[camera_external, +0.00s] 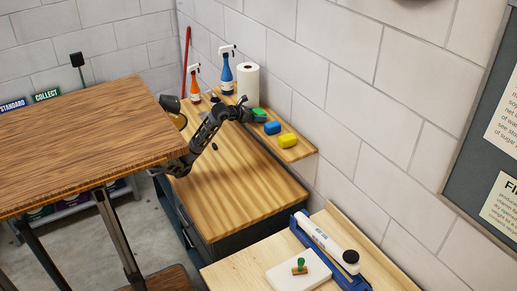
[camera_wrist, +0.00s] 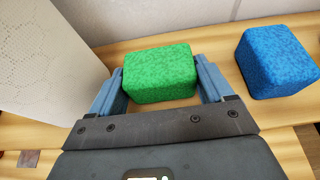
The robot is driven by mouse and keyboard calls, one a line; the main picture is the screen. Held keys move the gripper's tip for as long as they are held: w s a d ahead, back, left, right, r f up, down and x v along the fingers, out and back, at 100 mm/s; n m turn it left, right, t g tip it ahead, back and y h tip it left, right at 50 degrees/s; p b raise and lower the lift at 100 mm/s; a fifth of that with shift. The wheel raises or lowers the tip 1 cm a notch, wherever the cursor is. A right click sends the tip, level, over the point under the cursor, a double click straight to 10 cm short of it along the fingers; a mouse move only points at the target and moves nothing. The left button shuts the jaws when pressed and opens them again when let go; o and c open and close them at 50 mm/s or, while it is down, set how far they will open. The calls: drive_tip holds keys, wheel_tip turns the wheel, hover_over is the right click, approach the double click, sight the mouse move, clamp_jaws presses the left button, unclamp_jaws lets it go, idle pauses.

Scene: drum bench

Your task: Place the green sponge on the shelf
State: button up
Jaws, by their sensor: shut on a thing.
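The green sponge (camera_wrist: 160,73) is between the two fingers of my gripper (camera_wrist: 160,85) in the wrist view, with a finger against each side. In the external view, the green sponge (camera_external: 259,113) is at the end of my arm, by the shelf (camera_external: 296,150) along the wall. My gripper (camera_external: 256,116) is shut on it. The shelf's wood (camera_wrist: 220,50) shows behind and beside the sponge in the wrist view. I cannot tell whether the sponge touches the shelf or is just above it.
A blue sponge (camera_wrist: 275,62) sits close to the right, and a yellow sponge (camera_external: 288,140) lies further along the shelf. A paper towel roll (camera_external: 248,82) stands close to the left. A blue spray bottle (camera_external: 227,75) and an orange one (camera_external: 195,85) stand beyond it.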

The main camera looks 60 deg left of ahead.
drive_tip(key=shift+f, duration=0.25)
drive_tip(key=o, duration=1)
